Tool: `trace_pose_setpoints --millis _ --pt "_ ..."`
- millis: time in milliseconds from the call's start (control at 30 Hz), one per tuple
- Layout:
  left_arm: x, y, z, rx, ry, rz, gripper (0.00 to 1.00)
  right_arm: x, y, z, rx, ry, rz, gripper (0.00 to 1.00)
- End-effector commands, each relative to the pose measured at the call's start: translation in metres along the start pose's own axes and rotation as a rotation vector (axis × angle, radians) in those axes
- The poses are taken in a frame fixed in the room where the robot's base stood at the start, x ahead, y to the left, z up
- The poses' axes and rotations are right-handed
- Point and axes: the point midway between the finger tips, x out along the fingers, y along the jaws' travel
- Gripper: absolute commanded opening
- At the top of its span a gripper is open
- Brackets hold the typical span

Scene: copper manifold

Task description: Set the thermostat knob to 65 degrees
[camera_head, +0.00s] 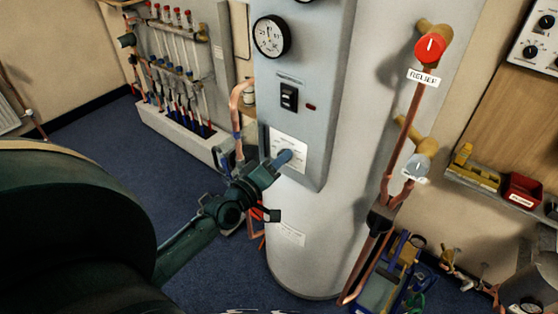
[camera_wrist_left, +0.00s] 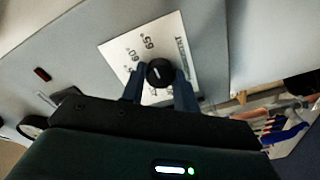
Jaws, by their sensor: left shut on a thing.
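The thermostat plate (camera_head: 287,143) is a white label on the grey panel of the water heater, in the middle of the head view. In the left wrist view the plate (camera_wrist_left: 171,33) shows 60° and 65° markings. The round black knob (camera_wrist_left: 159,72) sits on it, with a short pale pointer line; I cannot tell exactly which mark it points to. My left gripper (camera_head: 284,160) reaches the plate, and its blue fingers hide the knob in the head view. In the wrist view the left gripper (camera_wrist_left: 158,84) has one finger on each side of the knob, shut on it.
Above the plate are a black switch (camera_head: 289,97), a small red light (camera_head: 310,106) and a round gauge (camera_head: 271,36). Copper pipes with a red relief valve knob (camera_head: 430,48) run at the right. A pipe manifold (camera_head: 180,70) stands at the back left.

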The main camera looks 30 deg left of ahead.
Motion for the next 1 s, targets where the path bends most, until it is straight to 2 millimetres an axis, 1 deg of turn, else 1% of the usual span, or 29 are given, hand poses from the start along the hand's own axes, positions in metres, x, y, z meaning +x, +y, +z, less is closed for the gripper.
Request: trace_pose_setpoints --millis 333,367,600,867,1000 --pt "0.000 -0.001 0.001 0.007 -0.002 -0.002 0.07 0.000 0.000 0.000 0.000 0.001 0.000 0.39" --pt "0.000 -0.001 0.001 0.007 -0.002 -0.002 0.33 0.000 0.000 0.000 0.000 0.001 0.000 0.39" --pt "0.000 -0.001 0.000 0.005 -0.001 -0.001 0.52 0.000 0.000 -0.001 0.000 0.001 0.001 0.39" --pt "-0.001 0.000 0.000 0.004 -0.001 0.000 0.52 0.000 0.000 0.000 0.000 0.001 0.001 0.39" --pt "-0.013 -0.002 0.001 0.004 -0.001 -0.002 0.52 0.001 0.000 0.001 0.001 0.001 0.001 0.39"
